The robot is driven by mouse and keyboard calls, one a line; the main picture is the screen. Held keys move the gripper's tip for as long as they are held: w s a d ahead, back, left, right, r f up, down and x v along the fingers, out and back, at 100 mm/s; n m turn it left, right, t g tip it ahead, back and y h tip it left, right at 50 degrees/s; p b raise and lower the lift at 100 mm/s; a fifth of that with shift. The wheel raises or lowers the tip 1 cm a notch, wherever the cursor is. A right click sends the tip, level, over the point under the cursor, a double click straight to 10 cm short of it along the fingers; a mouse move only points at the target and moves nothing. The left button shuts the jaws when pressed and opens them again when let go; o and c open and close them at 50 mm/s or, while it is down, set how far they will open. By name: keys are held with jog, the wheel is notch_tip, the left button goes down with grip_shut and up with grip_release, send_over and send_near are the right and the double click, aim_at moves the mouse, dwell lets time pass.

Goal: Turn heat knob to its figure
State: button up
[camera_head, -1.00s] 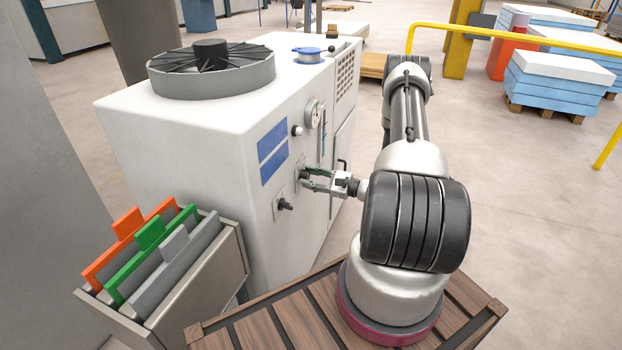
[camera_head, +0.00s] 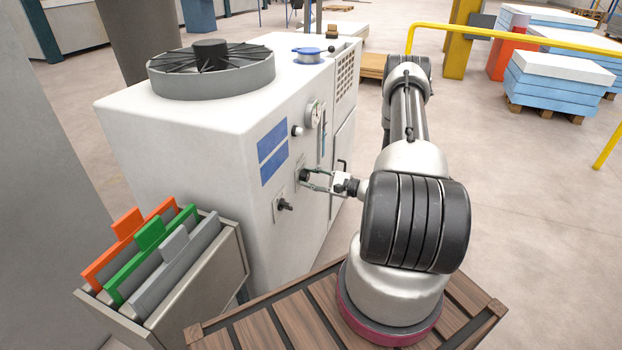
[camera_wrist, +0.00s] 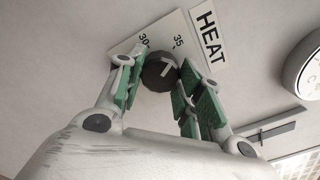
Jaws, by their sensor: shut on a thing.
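The heat knob (camera_wrist: 159,72) is a dark round knob on a white dial plate (camera_wrist: 152,40) in the wrist view. The figures 30 and 35 show on the plate, beside a HEAT label (camera_wrist: 208,35). A white mark shows on the knob's face; I cannot tell exactly which figure it points to. My gripper (camera_wrist: 160,80) is shut on the knob, its green pads on either side. In the head view my gripper (camera_head: 311,178) reaches the front of the white machine (camera_head: 190,150) at this knob (camera_head: 304,175). The other figures are hidden or out of view.
A second black knob (camera_head: 286,205) sits lower left on the machine. A gauge (camera_head: 313,115) and two blue panels (camera_head: 273,152) are above. A rack (camera_head: 215,280) with orange, green and grey plates stands at the left. Open floor lies to the right.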

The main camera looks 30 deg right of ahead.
jog(key=o, duration=1)
jog(key=shift+o, duration=0.2)
jog(key=v, duration=1.2)
